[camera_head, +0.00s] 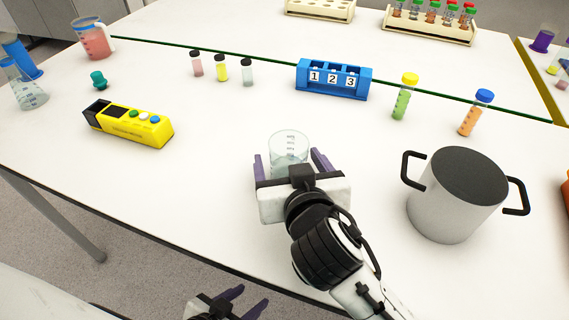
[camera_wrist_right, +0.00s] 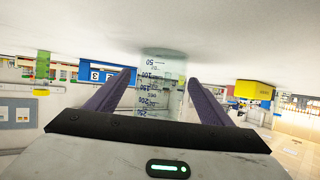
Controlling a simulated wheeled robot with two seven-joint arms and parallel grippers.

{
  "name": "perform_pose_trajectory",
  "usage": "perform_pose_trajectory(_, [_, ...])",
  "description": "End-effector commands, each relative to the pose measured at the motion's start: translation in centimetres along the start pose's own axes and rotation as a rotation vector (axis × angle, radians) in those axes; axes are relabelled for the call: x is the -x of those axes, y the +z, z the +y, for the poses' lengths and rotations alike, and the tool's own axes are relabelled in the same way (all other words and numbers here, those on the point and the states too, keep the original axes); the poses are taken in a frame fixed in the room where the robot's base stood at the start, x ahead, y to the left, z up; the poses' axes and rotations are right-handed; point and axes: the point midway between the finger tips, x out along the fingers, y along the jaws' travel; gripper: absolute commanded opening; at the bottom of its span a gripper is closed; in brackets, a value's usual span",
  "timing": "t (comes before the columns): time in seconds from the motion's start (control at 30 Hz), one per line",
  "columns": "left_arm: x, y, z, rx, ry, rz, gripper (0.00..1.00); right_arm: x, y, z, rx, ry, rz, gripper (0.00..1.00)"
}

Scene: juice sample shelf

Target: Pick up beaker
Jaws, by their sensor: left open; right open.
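A clear glass beaker (camera_head: 289,147) with dark graduation marks stands upright on the white table. In the right wrist view the beaker (camera_wrist_right: 162,85) shows between the two open fingers (camera_wrist_right: 152,88), and the picture is upside down. My left gripper (camera_head: 243,300) is open and empty, low at the bottom edge of the head view, below the table's front edge.
A grey pot (camera_head: 452,205) stands to the right of my right gripper. A yellow device (camera_head: 130,124) lies at left. A blue numbered rack (camera_head: 333,80), small vials (camera_head: 221,69) and two capped tubes (camera_head: 402,100) stand behind. Table between device and beaker is clear.

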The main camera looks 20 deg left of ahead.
Motion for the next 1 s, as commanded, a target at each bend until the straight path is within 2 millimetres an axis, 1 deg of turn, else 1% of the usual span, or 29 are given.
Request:
perform_pose_trajectory(0.03, [-0.22,-0.10,-0.04,-0.001,0.000,0.005,0.46,-0.13,0.08,-0.03,0.000,0.000,0.000,0.74])
perform_pose_trajectory(0.23, [-0.03,-0.27,0.00,0.000,0.000,0.007,0.46,-0.08,-0.03,-0.04,-0.001,0.000,0.000,0.74])
perform_pose_trajectory(0.27, [0.00,-0.21,0.01,0.000,0.000,0.006,0.46,-0.08,-0.03,-0.04,-0.001,0.000,0.000,0.71])
perform_pose_trajectory(0.3, [0.03,-0.12,0.03,0.000,0.001,0.004,0.46,-0.08,-0.03,-0.04,-0.001,0.000,0.000,0.64])
perform_pose_trajectory(0.53, [0.14,0.22,0.08,0.001,0.001,-0.002,0.46,-0.08,-0.01,-0.04,-0.001,0.000,0.000,0.25])
perform_pose_trajectory(0.83, [0.25,0.24,0.09,0.002,0.001,-0.004,0.46,-0.01,-0.20,-0.05,-0.001,-0.001,0.002,0.25])
perform_pose_trajectory(1.0, [0.69,-0.16,0.12,0.002,0.001,-0.005,0.46,0.22,-0.76,-0.06,-0.001,-0.001,0.002,0.25])
